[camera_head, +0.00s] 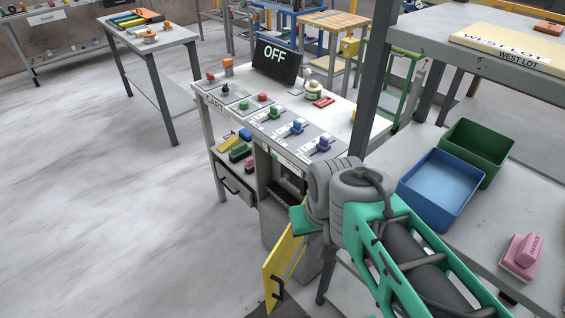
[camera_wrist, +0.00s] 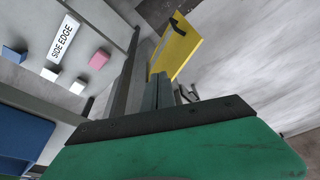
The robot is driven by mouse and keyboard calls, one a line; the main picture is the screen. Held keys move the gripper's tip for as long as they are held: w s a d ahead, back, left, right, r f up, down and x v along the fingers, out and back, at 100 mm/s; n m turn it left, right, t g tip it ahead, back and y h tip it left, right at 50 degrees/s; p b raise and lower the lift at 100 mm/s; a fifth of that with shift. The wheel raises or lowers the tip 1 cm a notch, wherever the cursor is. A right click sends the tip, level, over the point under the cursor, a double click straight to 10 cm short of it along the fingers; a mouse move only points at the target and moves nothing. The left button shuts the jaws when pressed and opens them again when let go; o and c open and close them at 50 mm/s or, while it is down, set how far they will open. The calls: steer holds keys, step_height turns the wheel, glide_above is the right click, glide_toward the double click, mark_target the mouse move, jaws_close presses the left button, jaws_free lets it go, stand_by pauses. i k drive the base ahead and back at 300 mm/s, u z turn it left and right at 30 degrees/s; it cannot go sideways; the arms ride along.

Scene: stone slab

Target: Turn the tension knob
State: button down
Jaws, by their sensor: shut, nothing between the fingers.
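My gripper (camera_wrist: 164,88) points away in the wrist view, with its fingers together and empty. In the head view only part of its green body shows, beside my grey wrist, and the fingers are hidden. It is low in front of the control table (camera_head: 365,122), near the open yellow door (camera_head: 282,262). The door also shows beyond the fingertips in the wrist view (camera_wrist: 180,46). No knob label reads as tension. Controls on the tabletop include green, blue and purple handles (camera_head: 323,145) and red and green buttons. The compartment behind the door is mostly hidden by my arm.
A screen (camera_head: 277,62) reads OFF. A grey drawer (camera_head: 235,184) is below the tabletop at left. A blue bin (camera_head: 440,188) and a green bin (camera_head: 478,150) stand on the right bench, with a pink block (camera_head: 521,256). The floor at left is clear.

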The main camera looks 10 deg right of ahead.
mark_target(287, 178)
steer(key=u, duration=0.5)
steer(key=k, duration=0.65)
steer(key=u, duration=1.15)
steer(key=i, duration=1.45)
steer(key=z, duration=0.35)
